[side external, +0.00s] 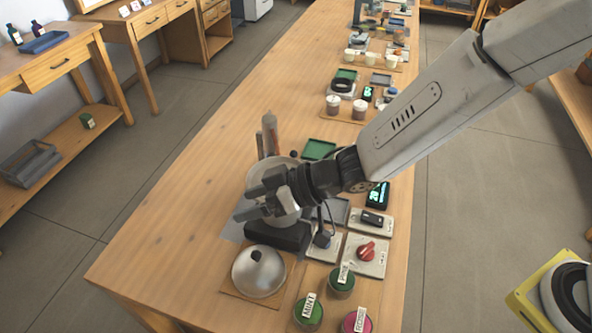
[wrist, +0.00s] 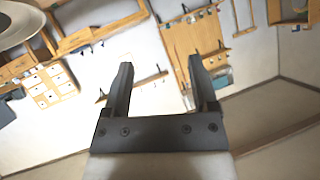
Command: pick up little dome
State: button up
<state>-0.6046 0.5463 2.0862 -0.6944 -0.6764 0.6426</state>
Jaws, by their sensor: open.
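The little dome (side external: 258,270) is a silver metal dome with a dark knob or hole at its top. It sits on a square wooden board near the front of the table in the side view. My gripper (side external: 244,203) is open and empty, above and behind the dome, in front of a larger pale round vessel (side external: 262,170). The fingers point left in the side view. In the wrist view my gripper (wrist: 158,85) shows both fingers apart with nothing between them, facing the wall and furniture. The dome cannot be made out in the wrist view.
Right of the dome stand labelled jars, green (side external: 341,280) and pink (side external: 356,321). A panel with a red knob (side external: 366,252) lies behind them. A dark block (side external: 278,236) is just behind the dome. The table's left side (side external: 165,230) is clear.

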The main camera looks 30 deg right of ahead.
send_over(261, 254)
notch_tip(261, 254, down, 10)
jog(key=shift+r, duration=0.25)
jog(key=shift+f, duration=0.1)
jog(key=shift+f, duration=1.85)
jog(key=shift+f, duration=1.35)
jog(key=shift+w+a+f, duration=0.1)
jog(key=shift+f, duration=0.25)
jog(key=shift+x, duration=1.3)
jog(key=shift+r, duration=0.1)
grip_shut()
